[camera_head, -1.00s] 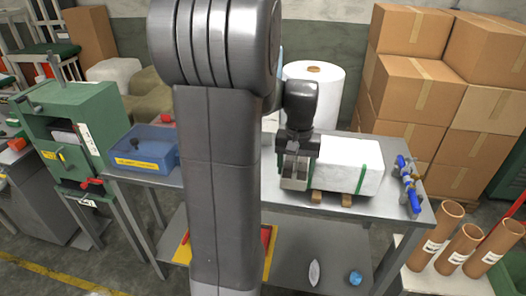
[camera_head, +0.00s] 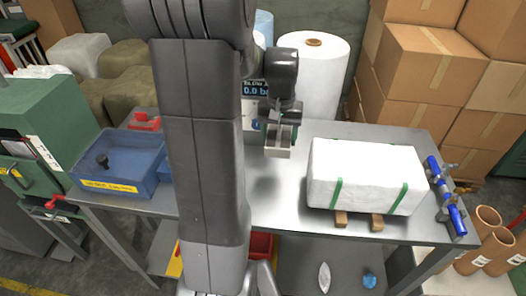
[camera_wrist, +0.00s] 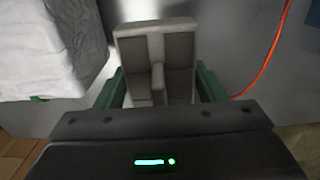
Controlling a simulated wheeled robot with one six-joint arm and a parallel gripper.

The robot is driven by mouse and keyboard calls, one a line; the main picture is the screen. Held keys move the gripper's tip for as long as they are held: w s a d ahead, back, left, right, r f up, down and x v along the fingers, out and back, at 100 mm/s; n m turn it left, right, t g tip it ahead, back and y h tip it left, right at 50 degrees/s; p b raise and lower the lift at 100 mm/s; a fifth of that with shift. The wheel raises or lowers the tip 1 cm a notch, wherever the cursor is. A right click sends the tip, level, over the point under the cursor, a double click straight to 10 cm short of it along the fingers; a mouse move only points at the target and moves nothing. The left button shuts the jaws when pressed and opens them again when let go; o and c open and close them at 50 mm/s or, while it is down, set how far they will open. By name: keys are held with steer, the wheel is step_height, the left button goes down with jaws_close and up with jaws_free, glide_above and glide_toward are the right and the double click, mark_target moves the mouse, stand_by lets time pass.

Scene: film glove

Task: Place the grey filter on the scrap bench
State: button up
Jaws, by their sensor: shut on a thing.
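My gripper (camera_head: 280,140) is shut on a grey, box-like piece, which I take to be the grey filter (camera_head: 278,152). In the wrist view the filter (camera_wrist: 158,60) has a pale frame, darker grey panels and a small upright tab, and sits between the green fingers of my gripper (camera_wrist: 160,88). It is above a grey metal bench (camera_head: 275,205), left of a white wrapped block, apart from it. A soft dark patch shows on the bench top below. I cannot tell whether this bench is the scrap bench.
The white block (camera_head: 362,172) with green straps rests on wooden strips. A white roll (camera_head: 312,85) and a small display (camera_head: 256,90) are behind. Bare bench top lies front-centre.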

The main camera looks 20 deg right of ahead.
mark_target(276, 174)
steer(key=shift+w+f, duration=0.15)
steer(key=shift+f, duration=0.75)
steer(key=shift+f+b, duration=0.35)
steer(key=shift+b, duration=0.1)
step_height(276, 174, down, 10)
steer(key=shift+f+p, duration=0.15)
steer(key=shift+p, duration=0.45)
steer(key=shift+f, duration=0.15)
steer(key=o, duration=1)
steer(key=shift+o, duration=0.2)
